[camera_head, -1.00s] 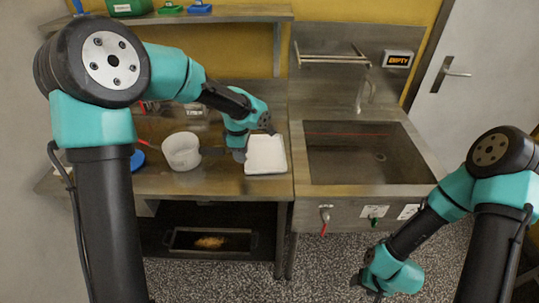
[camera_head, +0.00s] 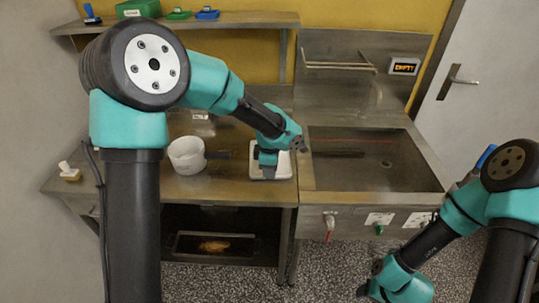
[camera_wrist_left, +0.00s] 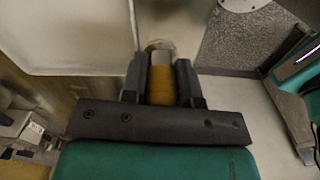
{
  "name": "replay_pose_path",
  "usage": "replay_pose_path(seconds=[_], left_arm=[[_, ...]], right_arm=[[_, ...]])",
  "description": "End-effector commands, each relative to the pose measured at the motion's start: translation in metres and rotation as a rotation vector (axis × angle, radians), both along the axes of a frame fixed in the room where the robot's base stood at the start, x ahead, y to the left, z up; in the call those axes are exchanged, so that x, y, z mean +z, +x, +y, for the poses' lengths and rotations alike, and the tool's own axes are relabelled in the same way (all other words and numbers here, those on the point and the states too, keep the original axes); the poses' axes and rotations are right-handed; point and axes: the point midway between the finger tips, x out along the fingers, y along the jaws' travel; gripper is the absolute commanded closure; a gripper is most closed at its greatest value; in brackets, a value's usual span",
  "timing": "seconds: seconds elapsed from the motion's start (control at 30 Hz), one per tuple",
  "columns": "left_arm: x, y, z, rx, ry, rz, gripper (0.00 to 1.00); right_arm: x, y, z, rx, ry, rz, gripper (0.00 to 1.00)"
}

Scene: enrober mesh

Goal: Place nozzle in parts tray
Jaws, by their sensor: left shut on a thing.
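My left gripper (camera_head: 268,172) is over the white parts tray (camera_head: 286,168) on the steel counter and covers part of it. In the left wrist view my left gripper (camera_wrist_left: 160,82) is shut on the nozzle (camera_wrist_left: 161,86), a yellow-brown piece with a grey end, held between the two dark fingers. The head view does not show the nozzle clearly. A pale surface at the upper left of the wrist view looks like the tray (camera_wrist_left: 85,40). My right gripper (camera_head: 368,290) is low at the bottom of the head view, away from the counter, its jaws unclear.
A white round pot (camera_head: 187,158) stands left of the tray, its dark handle pointing towards it. A shelf (camera_head: 200,22) runs above the counter. A small white-handled brush (camera_head: 68,172) lies at the far left.

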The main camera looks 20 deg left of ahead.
Motion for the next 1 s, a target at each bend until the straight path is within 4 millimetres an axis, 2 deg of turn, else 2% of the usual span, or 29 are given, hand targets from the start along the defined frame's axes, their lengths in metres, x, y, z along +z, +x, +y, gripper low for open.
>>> replay_pose_path(seconds=[0.3, 0.6, 0.73, 1.0], left_arm=[[-0.007, 0.064, 0.018, 0.003, 0.000, 0.000, 0.97], [-0.011, 0.112, 0.032, 0.003, 0.000, 0.000, 0.97], [-0.012, 0.120, 0.034, 0.001, 0.000, 0.000, 0.97], [-0.012, 0.120, 0.034, 0.000, 0.000, 0.000, 0.97]], right_arm=[[0.000, 0.000, 0.000, 0.000, 0.000, 0.000, 0.45], [0.000, 0.000, 0.000, 0.000, 0.000, 0.000, 0.45], [0.000, 0.000, 0.000, 0.000, 0.000, 0.000, 0.45], [0.000, 0.000, 0.000, 0.000, 0.000, 0.000, 0.45]])
